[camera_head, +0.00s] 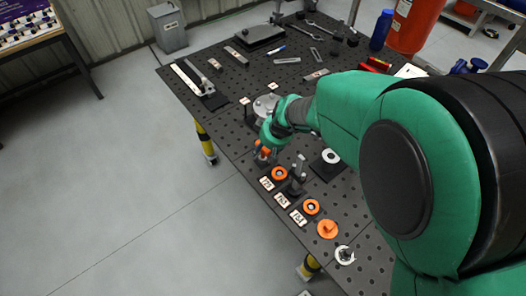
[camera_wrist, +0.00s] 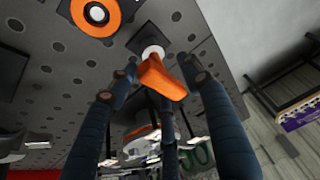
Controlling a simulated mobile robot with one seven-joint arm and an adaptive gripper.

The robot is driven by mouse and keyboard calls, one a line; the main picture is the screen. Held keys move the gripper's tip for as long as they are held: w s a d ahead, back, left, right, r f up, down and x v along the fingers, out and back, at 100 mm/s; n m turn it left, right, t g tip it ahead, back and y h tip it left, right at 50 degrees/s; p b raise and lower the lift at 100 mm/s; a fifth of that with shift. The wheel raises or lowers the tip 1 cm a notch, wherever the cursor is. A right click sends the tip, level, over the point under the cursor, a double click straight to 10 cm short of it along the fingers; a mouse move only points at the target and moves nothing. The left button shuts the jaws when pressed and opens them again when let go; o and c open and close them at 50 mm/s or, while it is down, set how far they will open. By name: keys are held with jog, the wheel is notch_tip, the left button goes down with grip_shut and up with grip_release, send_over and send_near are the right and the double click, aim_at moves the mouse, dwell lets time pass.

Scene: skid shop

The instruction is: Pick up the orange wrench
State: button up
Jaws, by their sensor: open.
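An orange piece (camera_wrist: 160,78), which looks like the handle of the orange wrench, lies between the fingers of my gripper (camera_wrist: 156,82) in the wrist view. Its full shape is hidden. In the head view, small orange parts (camera_head: 263,152) show at the table's left edge, just below my green wrist. My gripper is open, with dark fingers spread on both sides of the orange piece. I cannot tell whether any finger touches it.
An orange ring (camera_head: 279,174) is close by; it also shows in the wrist view (camera_wrist: 95,14). Number plates (camera_head: 282,200), another orange ring (camera_head: 311,206) and an orange disc (camera_head: 327,229) line the perforated table's near edge. A grey pot (camera_head: 265,105) stands beside my wrist.

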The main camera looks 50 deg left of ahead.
jog(key=c, duration=1.2)
grip_shut()
jog(key=shift+r, duration=0.2)
jog(key=shift+r, duration=0.5)
notch_tip(320, 180, up, 2)
jog(key=shift+r, duration=0.1)
jog(key=s+d, duration=0.3)
jog(key=d, duration=0.4)
jog(key=s+d+r, duration=0.1)
jog(key=s+d, duration=0.3)
jog(key=d, duration=0.3)
jog(key=shift+s+r, duration=0.15)
jog(key=shift+r, duration=0.05)
jog(key=shift+d, duration=0.1)
